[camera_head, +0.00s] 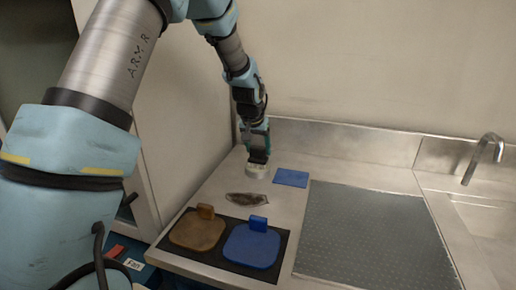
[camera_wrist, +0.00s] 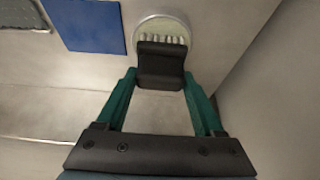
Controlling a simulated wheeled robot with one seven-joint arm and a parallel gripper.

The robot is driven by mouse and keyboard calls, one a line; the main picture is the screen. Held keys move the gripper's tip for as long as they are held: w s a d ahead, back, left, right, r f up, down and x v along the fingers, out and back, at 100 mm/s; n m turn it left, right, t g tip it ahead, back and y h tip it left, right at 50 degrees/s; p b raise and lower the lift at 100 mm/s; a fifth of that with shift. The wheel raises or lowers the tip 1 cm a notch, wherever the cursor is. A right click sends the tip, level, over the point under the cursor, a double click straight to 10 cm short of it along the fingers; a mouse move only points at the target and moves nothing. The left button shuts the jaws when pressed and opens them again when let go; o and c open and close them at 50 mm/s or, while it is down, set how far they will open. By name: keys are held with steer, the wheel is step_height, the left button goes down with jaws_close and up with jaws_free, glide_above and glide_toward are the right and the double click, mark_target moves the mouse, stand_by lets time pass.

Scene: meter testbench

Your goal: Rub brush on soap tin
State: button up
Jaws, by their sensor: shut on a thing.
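My gripper (camera_head: 259,146) reaches down at the back left of the steel bench; it also shows in the wrist view (camera_wrist: 160,76). Its teal fingers are shut on a black brush (camera_wrist: 160,63). A row of pale bristles shows at the brush's far edge. The soap tin (camera_head: 256,171) is a round, pale, shallow tin standing on the bench below the brush. In the wrist view the tin (camera_wrist: 160,24) lies behind and under the bristles, which overlap its inside. I cannot tell whether the bristles touch the soap.
A flat blue square (camera_head: 291,178) lies right of the tin. A brown paddle (camera_head: 197,232) and a blue paddle (camera_head: 250,246) lie on a black mat. A ribbed grey mat (camera_head: 370,235) and a tap (camera_head: 483,158) are to the right.

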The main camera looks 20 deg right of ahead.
mark_target(258, 147)
stand_by(0.5)
steer(key=shift+r+p, duration=2.2)
steer(key=shift+r, duration=1.3)
